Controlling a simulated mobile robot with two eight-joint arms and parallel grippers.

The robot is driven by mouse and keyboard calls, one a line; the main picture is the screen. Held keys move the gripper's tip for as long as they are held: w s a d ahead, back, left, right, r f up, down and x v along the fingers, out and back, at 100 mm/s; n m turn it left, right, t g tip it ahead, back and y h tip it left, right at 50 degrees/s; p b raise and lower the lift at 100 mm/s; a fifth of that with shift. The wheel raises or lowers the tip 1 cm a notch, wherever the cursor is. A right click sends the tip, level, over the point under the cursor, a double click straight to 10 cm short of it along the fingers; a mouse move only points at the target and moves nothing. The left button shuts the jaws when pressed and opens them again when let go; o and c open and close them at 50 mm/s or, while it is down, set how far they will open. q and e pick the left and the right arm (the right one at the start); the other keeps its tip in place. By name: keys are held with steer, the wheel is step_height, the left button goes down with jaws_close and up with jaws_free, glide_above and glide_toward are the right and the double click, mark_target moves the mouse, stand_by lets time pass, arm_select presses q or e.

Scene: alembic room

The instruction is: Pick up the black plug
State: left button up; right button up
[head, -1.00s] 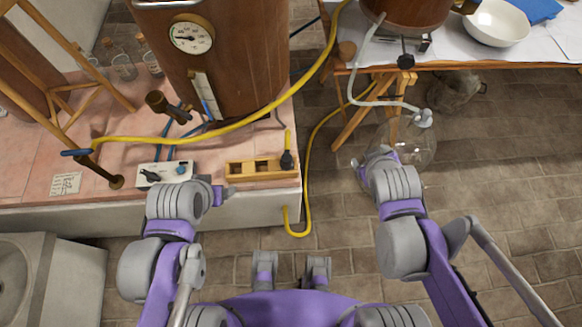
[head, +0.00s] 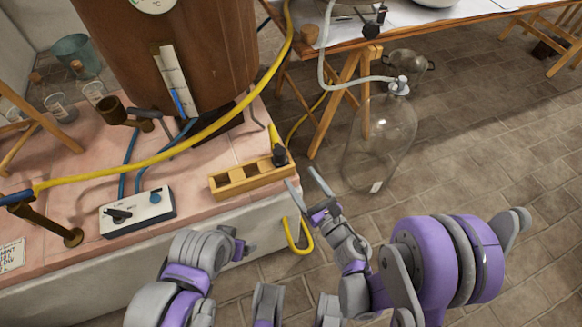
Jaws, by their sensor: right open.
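The black plug (head: 279,155) stands at the right end of a yellow wooden rack (head: 236,180) with square slots. The rack lies near the front right corner of the pink tiled counter. A yellow part sticks up behind the plug. My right gripper (head: 302,182) is open and empty, its two fingers pointing up toward the counter corner, just right of and below the plug in the picture. I cannot tell the gap in depth. My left gripper (head: 243,248) is low in front of the counter, left of the right one; its fingers are too unclear to read.
A white control box (head: 138,211) with knobs and a brass stand (head: 72,236) are left of the rack. A yellow hose (head: 150,157) crosses above the counter beside the wooden vat (head: 215,50). A large glass bottle (head: 380,140) stands on the floor at right.

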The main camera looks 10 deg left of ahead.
mark_target(283, 162)
steer(key=w+a+p, duration=0.2)
steer(key=shift+a+f+n, duration=0.2)
steer(key=shift+a+n, duration=0.15)
steer(key=shift+n, duration=0.05)
steer(key=x, duration=0.7)
steer(key=shift+a+f+b, duration=0.25)
steer(key=shift+a+b, duration=0.1)
steer(key=shift+b, duration=0.05)
steer(key=shift+s, duration=0.1)
jaws_close()
